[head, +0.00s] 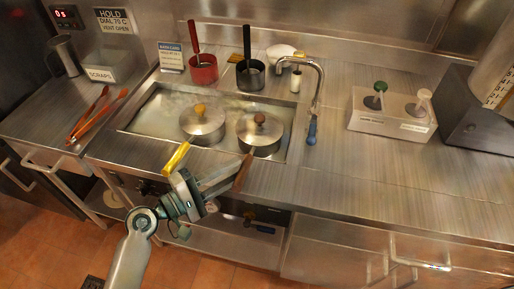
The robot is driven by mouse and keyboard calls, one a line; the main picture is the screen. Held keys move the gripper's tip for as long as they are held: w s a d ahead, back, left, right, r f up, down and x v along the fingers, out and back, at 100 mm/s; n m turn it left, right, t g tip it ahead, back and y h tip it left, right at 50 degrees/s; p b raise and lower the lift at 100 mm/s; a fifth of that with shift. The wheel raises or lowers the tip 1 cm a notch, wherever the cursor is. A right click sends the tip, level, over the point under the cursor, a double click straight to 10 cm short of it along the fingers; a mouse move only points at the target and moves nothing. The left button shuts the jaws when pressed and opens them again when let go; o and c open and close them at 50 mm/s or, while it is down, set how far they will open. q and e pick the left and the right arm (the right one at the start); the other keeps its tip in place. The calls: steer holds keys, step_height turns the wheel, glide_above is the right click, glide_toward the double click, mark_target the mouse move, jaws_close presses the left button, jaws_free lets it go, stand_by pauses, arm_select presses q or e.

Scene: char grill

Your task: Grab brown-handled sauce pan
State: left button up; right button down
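The brown-handled sauce pan (260,132) sits in the steaming well on the right, with its lid on and a brown lid knob. Its brown handle (243,172) points toward the front edge of the counter. A second lidded pan (203,124) with a yellow handle (176,156) and yellow knob sits to its left. My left gripper (235,174) comes in from the lower left, with its fingers reaching right to the brown handle. The fingers look spread apart. Whether they touch the handle cannot be told. My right gripper is not in view.
Orange tongs (92,115) lie on the left counter. A red pot (203,70) and a dark pot (250,76) stand behind the well. A faucet (318,85) rises at its right. A pump dispenser box (391,113) stands further right. The right front counter is clear.

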mark_target(246, 164)
arm_select(q)
steer(key=p+x, duration=0.2)
steer(key=x, duration=0.2)
steer(key=shift+s+d, duration=0.1)
steer(key=shift+s, duration=0.05)
steer(key=shift+w+d+f, duration=0.1)
steer(key=shift+w+d, duration=0.1)
steer(key=shift+d, duration=0.1)
jaws_close()
steer(key=shift+f, duration=0.1)
stand_by(1.1)
steer(key=shift+r, duration=0.2)
